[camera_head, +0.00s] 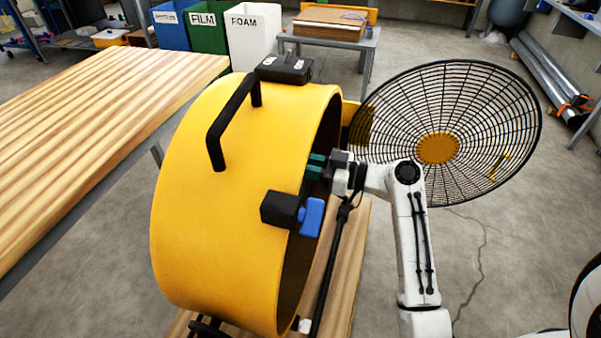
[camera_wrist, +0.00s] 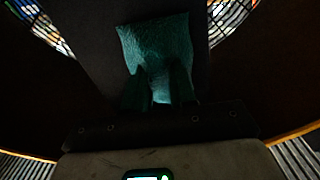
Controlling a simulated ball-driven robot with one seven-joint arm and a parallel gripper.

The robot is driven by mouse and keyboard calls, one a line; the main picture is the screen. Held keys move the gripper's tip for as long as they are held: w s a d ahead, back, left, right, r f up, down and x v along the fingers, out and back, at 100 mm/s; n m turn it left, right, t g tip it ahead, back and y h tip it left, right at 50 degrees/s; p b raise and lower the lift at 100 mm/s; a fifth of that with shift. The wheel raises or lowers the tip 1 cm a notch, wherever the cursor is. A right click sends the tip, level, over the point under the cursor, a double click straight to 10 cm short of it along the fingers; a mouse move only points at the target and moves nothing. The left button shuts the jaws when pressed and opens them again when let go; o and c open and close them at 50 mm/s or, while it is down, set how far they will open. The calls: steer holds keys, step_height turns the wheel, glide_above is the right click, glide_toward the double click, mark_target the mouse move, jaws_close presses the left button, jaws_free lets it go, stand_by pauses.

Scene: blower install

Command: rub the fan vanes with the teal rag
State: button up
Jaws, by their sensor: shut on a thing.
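The yellow drum fan (camera_head: 215,185) stands with its round opening facing right. My gripper (camera_head: 318,167) reaches in at the rim of this opening, and its tip is partly hidden by the drum. In the wrist view my gripper (camera_wrist: 160,82) is shut on the teal rag (camera_wrist: 157,42), which spreads out beyond the fingertips. A broad dark surface, seemingly a fan vane (camera_wrist: 98,42), lies right behind the rag. I cannot tell whether the rag touches it. The vanes are hidden in the head view.
The round black wire grille (camera_head: 480,120) with a yellow centre is swung open at the right, close to my arm. A blue-knobbed latch (camera_head: 311,217) juts from the drum's rim. A wooden workbench (camera_head: 90,120) stands at the left. Bare floor (camera_head: 500,270) lies at lower right.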

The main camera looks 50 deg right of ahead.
steer(key=shift+w+d+b, duration=0.3)
steer(key=shift+d+b, duration=0.3)
steer(key=shift+d, duration=0.25)
steer(key=shift+w+d+b, duration=0.35)
steer(key=shift+d+b, duration=0.2)
steer(key=shift+d, duration=0.25)
steer(key=shift+w+d+b, duration=0.3)
steer(key=shift+d+b, duration=0.3)
steer(key=shift+d, duration=0.25)
steer(key=shift+a, duration=0.1)
steer(key=s+a, duration=0.2)
steer(key=a, duration=0.5)
steer(key=shift+s, duration=0.3)
steer(key=b+v, duration=0.1)
steer(key=v, duration=0.5)
steer(key=shift+s+d, duration=0.1)
steer(key=shift+d, duration=0.05)
